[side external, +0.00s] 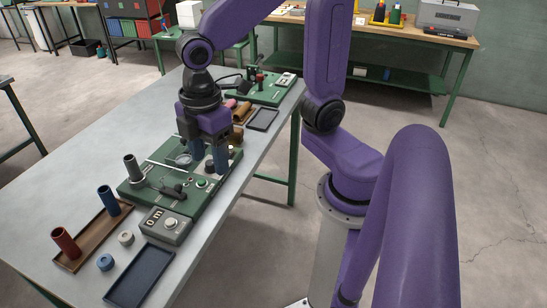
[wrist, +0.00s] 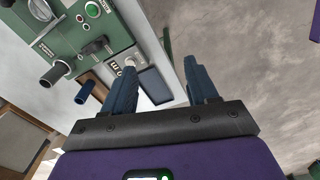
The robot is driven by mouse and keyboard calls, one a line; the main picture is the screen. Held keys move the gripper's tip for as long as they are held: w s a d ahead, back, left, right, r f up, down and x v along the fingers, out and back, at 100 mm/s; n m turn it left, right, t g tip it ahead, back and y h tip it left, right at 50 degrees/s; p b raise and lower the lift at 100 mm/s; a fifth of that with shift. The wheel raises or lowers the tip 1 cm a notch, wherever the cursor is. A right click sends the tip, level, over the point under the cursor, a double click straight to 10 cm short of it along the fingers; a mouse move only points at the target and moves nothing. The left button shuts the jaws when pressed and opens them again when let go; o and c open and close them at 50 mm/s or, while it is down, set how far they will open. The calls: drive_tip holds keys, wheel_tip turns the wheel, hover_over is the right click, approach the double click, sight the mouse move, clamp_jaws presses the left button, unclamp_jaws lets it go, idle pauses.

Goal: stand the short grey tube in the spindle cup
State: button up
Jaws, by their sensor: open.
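A grey tube (side external: 131,168) stands upright at the left end of the green spinning frame (side external: 160,193). A pale round base shows at its foot; I cannot tell whether this is the spindle cup or how deep the tube sits. The tube also shows at the left of the wrist view (wrist: 55,74). My gripper (side external: 209,170) is above the right part of the frame, away from the tube, with its blue fingers pointing down. It is open, with nothing between the fingers in the wrist view (wrist: 160,65).
A brown tray (side external: 88,238) holds a red tube (side external: 66,243) and a blue tube (side external: 108,200). A grey ring (side external: 126,238) and a blue ring (side external: 105,262) lie beside it. A grey box (side external: 166,227) and an empty dark tray (side external: 140,276) are at the front. The table's left side is clear.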

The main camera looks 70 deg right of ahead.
drive_tip(key=s+d+f+m, duration=0.2)
drive_tip(key=s+d, duration=0.3)
drive_tip(key=s, duration=0.6)
drive_tip(key=shift+d, duration=0.15)
idle(1.6)
